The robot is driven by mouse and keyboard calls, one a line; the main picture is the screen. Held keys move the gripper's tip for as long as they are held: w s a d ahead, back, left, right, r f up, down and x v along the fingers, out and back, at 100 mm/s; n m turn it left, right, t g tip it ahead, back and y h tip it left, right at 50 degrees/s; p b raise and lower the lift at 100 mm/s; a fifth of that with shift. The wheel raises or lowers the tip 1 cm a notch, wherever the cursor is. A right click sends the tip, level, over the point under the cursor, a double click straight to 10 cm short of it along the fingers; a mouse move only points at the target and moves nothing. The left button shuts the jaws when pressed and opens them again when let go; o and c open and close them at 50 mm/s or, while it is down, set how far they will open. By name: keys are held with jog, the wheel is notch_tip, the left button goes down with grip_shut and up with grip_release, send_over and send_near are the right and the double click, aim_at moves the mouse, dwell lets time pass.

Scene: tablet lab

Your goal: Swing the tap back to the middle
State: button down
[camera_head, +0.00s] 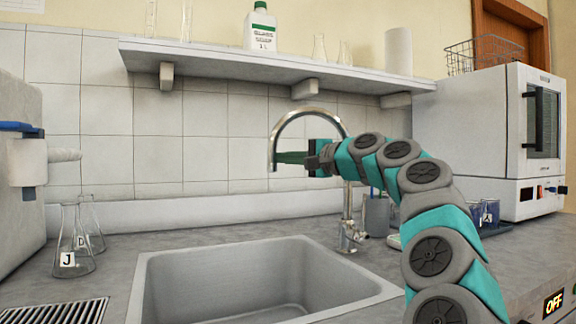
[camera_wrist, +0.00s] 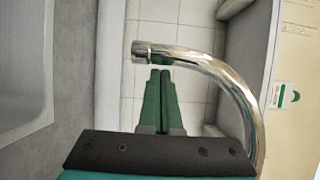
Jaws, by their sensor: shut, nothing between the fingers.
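The tap (camera_head: 345,205) is a chrome gooseneck at the back right of the sink, its spout arching left over the basin. In the wrist view the tap's curved spout (camera_wrist: 232,82) runs from the right edge of the gripper up and over to its open end. My gripper (camera_head: 277,157) is shut and empty, with its green fingers inside the arch and their tips close to the downturned end of the spout. In the wrist view the fingertips (camera_wrist: 160,74) lie just below the spout end. I cannot tell whether they touch it.
The grey sink (camera_head: 150,275) is set in the counter below. Flasks marked J (camera_head: 75,250) and D (camera_head: 91,225) stand at the left. A shelf (camera_head: 230,60) with a bottle and glassware runs above. A white oven (camera_head: 490,140) stands at the right.

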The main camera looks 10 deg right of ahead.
jog(key=shift+s+a, duration=0.15)
jog(key=shift+s, duration=0.1)
dwell(0.3)
jog(key=s, duration=0.3)
jog(key=shift+d, duration=0.25)
dwell(0.4)
